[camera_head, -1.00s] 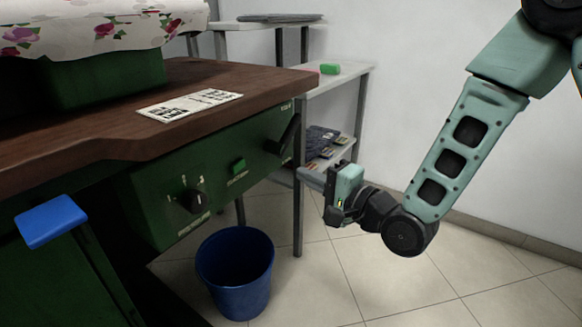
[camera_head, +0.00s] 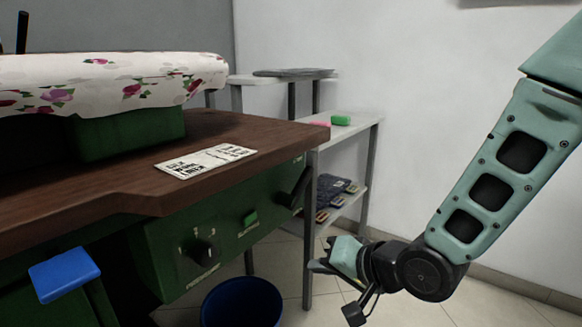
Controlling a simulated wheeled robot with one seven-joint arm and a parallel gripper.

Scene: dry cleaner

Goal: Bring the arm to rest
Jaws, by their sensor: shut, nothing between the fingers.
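My gripper (camera_head: 336,277) is in the lower middle of the head view, at the end of my bent teal arm on the right. It is shut and holds nothing. It hangs in front of the lower part of the grey shelf stand (camera_head: 364,190), to the right of the green machine (camera_head: 215,245). The fingertips are small and partly seen edge-on, and I cannot tell how far they are from the stand.
A blue bucket (camera_head: 242,303) stands on the floor left of my gripper. The machine's wooden top (camera_head: 110,190) carries a paper sheet (camera_head: 205,160) and a floral cloth (camera_head: 150,75). A blue pedal-like pad (camera_head: 64,275) is at lower left. Tiled floor (camera_head: 480,305) lies open at right.

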